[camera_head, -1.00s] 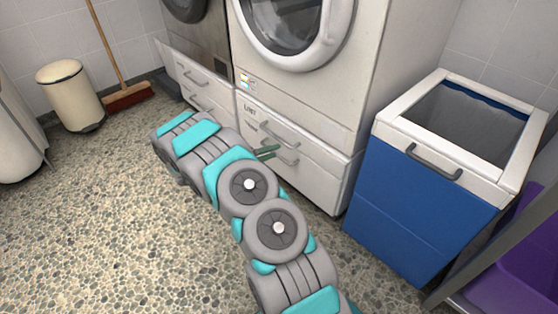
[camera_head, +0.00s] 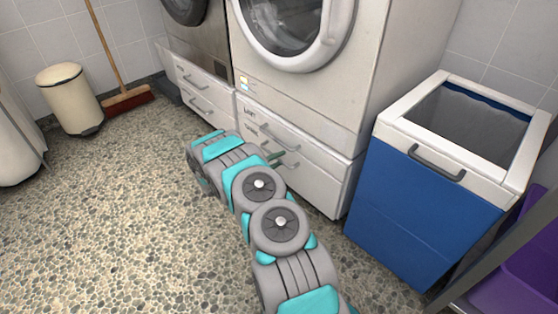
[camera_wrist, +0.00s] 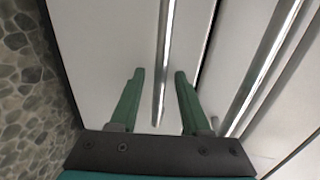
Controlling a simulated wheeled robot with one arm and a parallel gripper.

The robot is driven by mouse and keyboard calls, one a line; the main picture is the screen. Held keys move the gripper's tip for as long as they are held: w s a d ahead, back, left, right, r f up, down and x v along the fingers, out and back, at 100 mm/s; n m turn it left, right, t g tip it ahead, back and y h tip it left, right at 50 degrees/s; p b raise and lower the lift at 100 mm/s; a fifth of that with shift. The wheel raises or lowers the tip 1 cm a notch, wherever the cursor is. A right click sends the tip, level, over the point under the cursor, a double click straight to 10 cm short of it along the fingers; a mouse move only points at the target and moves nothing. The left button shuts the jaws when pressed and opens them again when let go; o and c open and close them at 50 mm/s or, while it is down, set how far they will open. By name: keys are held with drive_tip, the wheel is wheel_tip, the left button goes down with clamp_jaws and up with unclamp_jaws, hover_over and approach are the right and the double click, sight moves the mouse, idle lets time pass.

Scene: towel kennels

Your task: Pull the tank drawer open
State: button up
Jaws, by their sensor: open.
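The tank drawer (camera_head: 318,185) is the lower of two white drawer fronts under the white front-loading machine; it looks shut. Its small label is hard to read. In the wrist view its bar handle (camera_wrist: 164,60) runs lengthwise between the two green fingers of my gripper (camera_wrist: 160,74), with a gap on each side. I cannot tell how deep the bar sits between them. In the head view my gripper (camera_head: 274,157) is at the lower drawer front, largely hidden behind my arm.
The upper drawer's handle (camera_wrist: 265,65) runs parallel to the right in the wrist view. A blue hamper (camera_head: 420,205) stands right of the machine. A cream bin (camera_head: 70,98) and a broom (camera_head: 128,97) stand at the back left. The pebbled floor (camera_head: 110,220) at left is clear.

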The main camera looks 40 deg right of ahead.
drive_tip(key=shift+d, duration=0.1)
drive_tip(key=shift+c, duration=0.4)
clamp_jaws()
drive_tip(key=shift+f, duration=0.1)
idle(0.9)
